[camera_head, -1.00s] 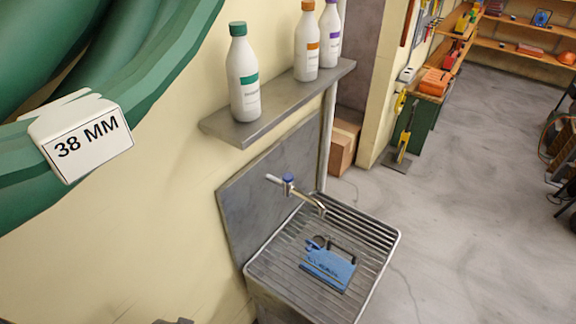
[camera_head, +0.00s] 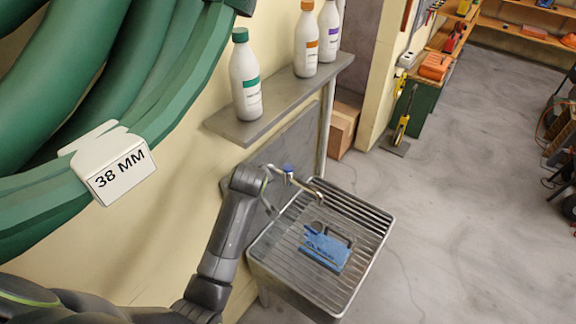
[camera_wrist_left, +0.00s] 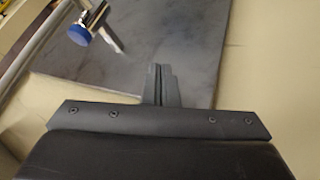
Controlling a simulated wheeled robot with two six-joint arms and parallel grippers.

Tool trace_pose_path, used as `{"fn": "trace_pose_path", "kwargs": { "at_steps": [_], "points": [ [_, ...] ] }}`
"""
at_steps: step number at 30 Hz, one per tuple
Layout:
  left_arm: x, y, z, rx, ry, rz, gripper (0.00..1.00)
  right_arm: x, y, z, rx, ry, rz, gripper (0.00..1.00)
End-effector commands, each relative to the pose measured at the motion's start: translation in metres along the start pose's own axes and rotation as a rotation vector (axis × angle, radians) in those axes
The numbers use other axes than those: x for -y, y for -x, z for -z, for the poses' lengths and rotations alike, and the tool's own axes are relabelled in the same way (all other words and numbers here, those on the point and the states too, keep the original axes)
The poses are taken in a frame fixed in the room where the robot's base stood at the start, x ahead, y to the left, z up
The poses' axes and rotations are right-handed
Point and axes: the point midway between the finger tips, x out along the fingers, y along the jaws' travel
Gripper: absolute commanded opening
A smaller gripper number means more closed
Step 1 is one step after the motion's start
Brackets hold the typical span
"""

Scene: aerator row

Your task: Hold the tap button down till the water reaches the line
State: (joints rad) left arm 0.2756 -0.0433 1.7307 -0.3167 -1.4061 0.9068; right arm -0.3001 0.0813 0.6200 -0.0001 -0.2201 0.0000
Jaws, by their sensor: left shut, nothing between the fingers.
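The tap (camera_head: 290,177) sticks out from the wall over the sink, with a blue round button (camera_head: 287,168) on top. In the left wrist view the blue button (camera_wrist_left: 78,34) is at the upper left, on a metal tap body. My left gripper (camera_wrist_left: 161,84) is shut and empty, its fingertips pointing at the grey splashback, apart from the button and to its right. In the head view my left arm reaches up beside the tap, its wrist close to the tap's left side. No water is seen running. My right gripper is out of view.
The ribbed metal sink (camera_head: 352,217) holds a blue item (camera_head: 326,250) with a dark handle. A shelf (camera_head: 243,130) above carries several white bottles. A green hose coil (camera_head: 40,195) with a 38 MM tag (camera_head: 120,175) hangs at left. The floor right of the sink is clear.

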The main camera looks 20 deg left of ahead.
Motion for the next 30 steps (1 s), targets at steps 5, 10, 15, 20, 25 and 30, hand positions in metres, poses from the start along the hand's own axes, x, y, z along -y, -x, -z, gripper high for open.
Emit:
{"fn": "trace_pose_path", "kwargs": {
  "at_steps": [5,10,15,20,25,30],
  "points": [
    [-0.06,0.002,0.022,-0.04,0.106,-0.038,0.0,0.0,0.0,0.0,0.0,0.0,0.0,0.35],
    [-0.106,0.008,0.039,-0.072,0.189,-0.069,0.0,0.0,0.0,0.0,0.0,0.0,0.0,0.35],
    [-0.138,0.015,0.049,-0.093,0.247,-0.094,0.0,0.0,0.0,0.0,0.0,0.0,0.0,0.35],
    [-0.153,0.019,0.054,-0.103,0.274,-0.106,0.0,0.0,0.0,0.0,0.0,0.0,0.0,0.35],
    [-0.155,0.02,0.055,-0.106,0.281,-0.109,0.0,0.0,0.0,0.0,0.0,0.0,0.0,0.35],
    [-0.155,0.02,0.055,-0.105,0.28,-0.108,0.0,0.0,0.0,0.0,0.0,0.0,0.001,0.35]
  ]
}}
